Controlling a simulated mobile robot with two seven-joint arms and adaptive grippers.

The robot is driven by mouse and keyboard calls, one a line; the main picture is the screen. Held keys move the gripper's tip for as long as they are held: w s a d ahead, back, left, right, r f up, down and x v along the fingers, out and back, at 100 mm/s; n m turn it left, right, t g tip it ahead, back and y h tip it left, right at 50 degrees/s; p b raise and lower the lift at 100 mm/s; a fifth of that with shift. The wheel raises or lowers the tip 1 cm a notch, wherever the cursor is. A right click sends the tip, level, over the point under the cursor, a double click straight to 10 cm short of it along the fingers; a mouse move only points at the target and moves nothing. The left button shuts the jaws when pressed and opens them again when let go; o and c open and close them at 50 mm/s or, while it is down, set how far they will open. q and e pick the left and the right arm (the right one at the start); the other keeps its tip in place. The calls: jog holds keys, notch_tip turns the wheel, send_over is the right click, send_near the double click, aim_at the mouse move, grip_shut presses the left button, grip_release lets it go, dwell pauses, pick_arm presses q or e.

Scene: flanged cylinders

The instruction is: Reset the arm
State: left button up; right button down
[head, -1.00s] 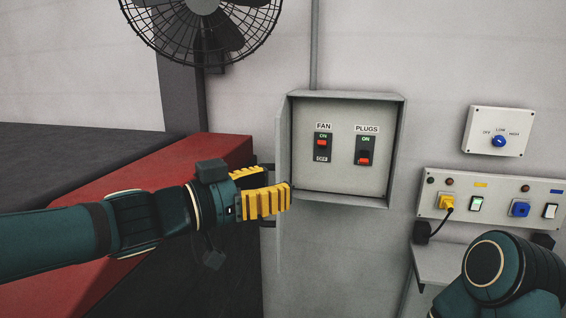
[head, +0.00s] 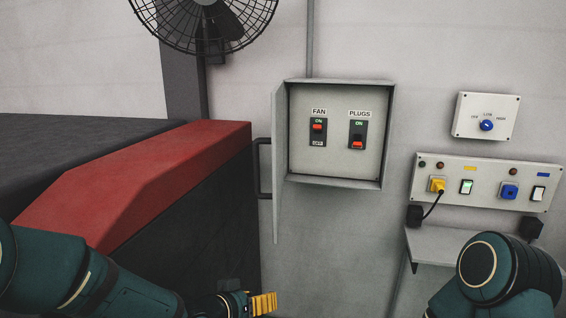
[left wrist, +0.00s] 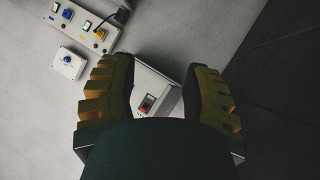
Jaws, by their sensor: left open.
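My left arm comes in at the lower left of the head view. My left gripper (head: 263,303) is at the bottom edge, low and away from the wall box, with only part of its yellow fingers showing. In the left wrist view its two yellow fingers (left wrist: 159,92) stand apart with nothing between them, so it is open and empty. My right arm shows as a dark green link at the lower right of the head view; its gripper is out of view.
An open grey switch box (head: 385,130) holds the FAN switch (head: 318,131) and PLUGS switch (head: 357,135). Its door (head: 279,160) with a handle (head: 260,170) swings out left. A fan (head: 205,15), dial box (head: 486,115), socket panel (head: 485,180) and red-edged block (head: 130,175) surround it.

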pick_arm(q)
jog(key=s+a+f+n+g+y+b, duration=0.1)
jog(key=s+f+g, duration=0.1)
jog(key=s+f, duration=0.4)
jog(key=s+a+f+n+g+y+b, duration=0.1)
jog(key=s+f, duration=0.5)
jog(key=f, duration=0.8)
jog(key=s+a+f+n+g+y+b, duration=0.1)
jog(key=s+f+g, duration=0.3)
jog(key=f, duration=0.6)
jog(key=shift+s+a+f+n+y+b, duration=0.15)
jog(key=shift+s+a+n+y+b, duration=0.25)
jog(key=shift+s+a+n+y, duration=0.45)
pick_arm(e)
notch_tip(320, 180, down, 5)
jog(key=shift+s+a+r, duration=0.1)
